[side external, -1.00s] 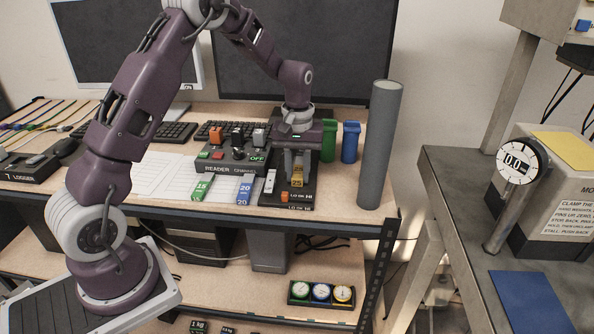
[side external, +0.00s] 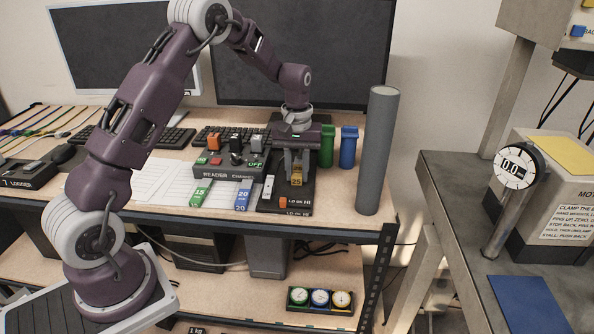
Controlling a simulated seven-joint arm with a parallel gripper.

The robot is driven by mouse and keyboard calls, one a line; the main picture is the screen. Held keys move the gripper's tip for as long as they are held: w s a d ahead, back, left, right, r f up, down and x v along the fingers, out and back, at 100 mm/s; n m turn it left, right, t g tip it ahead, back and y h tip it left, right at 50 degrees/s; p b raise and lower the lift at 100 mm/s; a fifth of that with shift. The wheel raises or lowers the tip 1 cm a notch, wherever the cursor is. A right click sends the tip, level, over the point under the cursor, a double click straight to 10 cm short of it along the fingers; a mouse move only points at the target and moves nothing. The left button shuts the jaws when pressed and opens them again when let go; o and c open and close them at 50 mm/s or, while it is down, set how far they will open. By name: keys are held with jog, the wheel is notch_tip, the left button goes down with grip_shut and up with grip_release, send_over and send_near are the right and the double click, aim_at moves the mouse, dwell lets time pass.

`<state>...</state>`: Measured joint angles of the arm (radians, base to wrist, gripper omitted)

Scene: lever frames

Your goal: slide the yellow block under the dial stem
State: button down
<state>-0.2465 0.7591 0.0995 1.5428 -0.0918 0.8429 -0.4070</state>
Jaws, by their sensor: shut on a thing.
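The yellow block (side external: 297,180), marked 25, is on the black base marked LO OK HI (side external: 272,207) at the front of the desk. My gripper (side external: 297,172) points down and is shut on the block. A round white dial (side external: 516,167) reading about 0.0 stands on a slanted grey post (side external: 500,228) on the right bench, well away from the block. I cannot see a dial stem above the black base; my gripper and wrist cover that area.
A green block (side external: 200,193) and a blue block (side external: 243,194) lie left of the base. A reader box (side external: 230,168) with switches stands behind them. Green (side external: 327,147) and blue (side external: 349,147) bins and a tall grey cylinder (side external: 375,150) stand close on the right.

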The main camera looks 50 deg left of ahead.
jog(key=c, duration=0.7)
grip_release()
jog(key=shift+s+d+r, duration=0.35)
jog(key=shift+r, duration=0.25)
jog(key=shift+s+d+r, duration=0.3)
jog(key=shift+r, duration=0.3)
jog(key=shift+s+d+r, duration=0.15)
jog(key=shift+r, duration=0.7)
jog(key=shift+s+d+r, duration=0.1)
jog(key=shift+r, duration=0.75)
jog(key=shift+s+d+r, duration=0.15)
jog(key=shift+r, duration=0.7)
jog(key=shift+r, duration=0.1)
